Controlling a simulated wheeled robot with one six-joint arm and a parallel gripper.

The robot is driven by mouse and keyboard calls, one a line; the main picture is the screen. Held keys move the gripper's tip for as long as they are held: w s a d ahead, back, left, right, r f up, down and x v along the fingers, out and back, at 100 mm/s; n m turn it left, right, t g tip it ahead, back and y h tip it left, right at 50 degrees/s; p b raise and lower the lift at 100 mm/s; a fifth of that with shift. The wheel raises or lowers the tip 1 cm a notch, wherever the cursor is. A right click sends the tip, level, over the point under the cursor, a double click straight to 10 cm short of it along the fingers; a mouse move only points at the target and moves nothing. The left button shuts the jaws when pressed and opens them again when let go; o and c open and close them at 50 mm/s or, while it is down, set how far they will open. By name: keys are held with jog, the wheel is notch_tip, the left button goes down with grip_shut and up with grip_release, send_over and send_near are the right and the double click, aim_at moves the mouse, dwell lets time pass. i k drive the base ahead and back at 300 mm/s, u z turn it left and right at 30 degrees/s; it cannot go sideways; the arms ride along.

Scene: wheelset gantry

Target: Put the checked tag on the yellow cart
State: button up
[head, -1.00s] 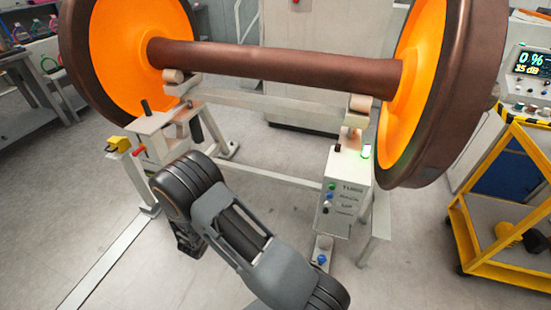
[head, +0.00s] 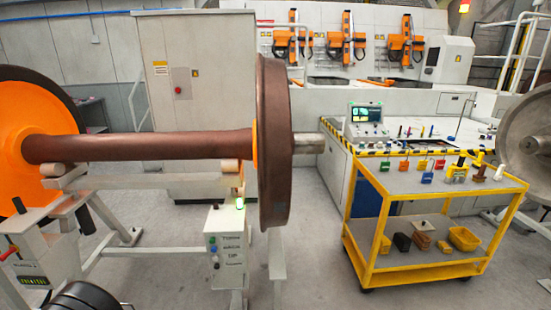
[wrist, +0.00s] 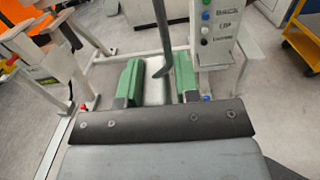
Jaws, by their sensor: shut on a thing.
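The yellow cart (head: 425,271) stands at the right of the head view, with a grey top and a lower shelf. My gripper (wrist: 157,86) shows in the wrist view, its two green pads closed on a pale piece (wrist: 156,92) with a dark curved hook (wrist: 164,40) above it. This piece may be the checked tag; its face and any marking are hidden. The gripper is over the floor by the wheelset stand, apart from the cart. In the head view the gripper is out of frame.
Small coloured items (head: 423,165) stand along the cart's top; a yellow bin (head: 463,238) and blocks sit below. The brown wheelset axle (head: 140,146) and a large wheel (head: 273,140) are left of the cart. A control box (head: 228,247) stands under the axle. Floor between wheel and cart is clear.

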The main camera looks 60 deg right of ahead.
aim_at(401, 185)
jog(key=z, duration=0.05)
jog(key=k, duration=0.75)
jog(key=z, duration=4.1)
jog(key=i, duration=4.25)
jog(key=u, duration=4.1)
